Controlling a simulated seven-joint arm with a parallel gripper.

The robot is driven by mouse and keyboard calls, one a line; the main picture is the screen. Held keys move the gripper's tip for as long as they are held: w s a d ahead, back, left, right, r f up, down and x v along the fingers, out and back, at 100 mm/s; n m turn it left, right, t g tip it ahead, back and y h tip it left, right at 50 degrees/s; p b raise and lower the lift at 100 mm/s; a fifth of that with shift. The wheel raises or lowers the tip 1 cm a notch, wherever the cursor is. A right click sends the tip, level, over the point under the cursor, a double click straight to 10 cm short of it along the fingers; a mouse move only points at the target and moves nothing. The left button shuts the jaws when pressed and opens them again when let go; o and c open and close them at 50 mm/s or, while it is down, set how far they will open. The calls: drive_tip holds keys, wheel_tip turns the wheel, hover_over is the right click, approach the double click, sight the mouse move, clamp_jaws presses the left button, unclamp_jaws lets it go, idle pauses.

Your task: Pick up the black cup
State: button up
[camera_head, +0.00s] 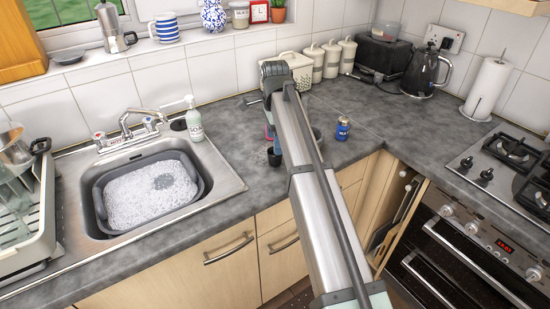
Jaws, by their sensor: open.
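A small black cup (274,156) stands on the grey worktop, just left of my arm and near the counter's front edge. Its right side is close to my arm in the picture. My arm rises from the bottom right and reaches over the worktop towards the back wall. Its upper end hides the worktop behind it. My gripper's fingers do not show; they seem hidden behind the arm. I cannot see contact between the gripper and the cup.
A blue jar (343,129) stands right of my arm. A pink and blue item (269,132) is partly hidden behind the cup. The sink with a soapy grey basin (101,205) lies left, beside a soap bottle (194,121). A kettle (426,72) and hob (483,172) are right.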

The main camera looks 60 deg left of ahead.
sight(274, 160)
drive_tip(key=shift+f, duration=2.8)
drive_tip(key=c, duration=1.1)
